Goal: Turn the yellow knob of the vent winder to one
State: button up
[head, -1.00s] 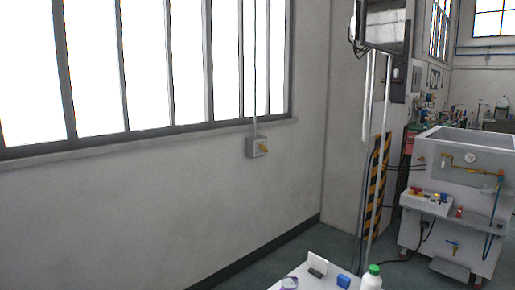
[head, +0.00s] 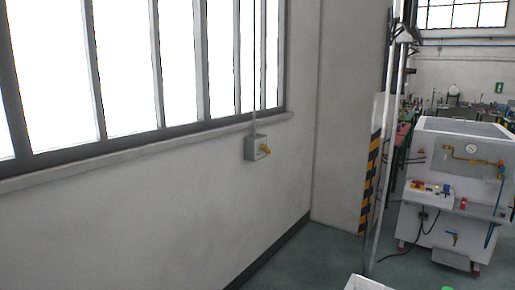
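The vent winder is a small grey box (head: 251,148) on the wall just below the window sill. A thin conduit runs up from the box in front of the window. The knob is too small to tell which mark it points at. My gripper is not in view.
A tall window (head: 130,65) fills the left wall above a sill. A white machine (head: 450,195) with a gauge and hoses stands at the right. A pole (head: 385,170) and a black-yellow striped panel (head: 369,185) stand between. A white table corner (head: 365,283) shows at the bottom. The floor (head: 325,250) is partly clear.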

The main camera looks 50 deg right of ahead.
aim_at(264, 147)
jog(key=i+z, duration=0.75)
jog(key=i+j+z, duration=0.2)
jog(key=i+z, duration=0.2)
jog(key=i+l+z, duration=0.15)
jog(key=i+z, duration=0.15)
jog(key=z, duration=0.15)
jog(key=i+z, duration=0.6)
jog(key=z, duration=0.25)
jog(key=i, duration=0.65)
jog(key=i+l, duration=0.15)
jog(key=i, duration=0.5)
jog(key=i+u, duration=0.1)
jog(key=u, duration=0.7)
jog(key=i+l+u, duration=0.1)
jog(key=u, duration=0.35)
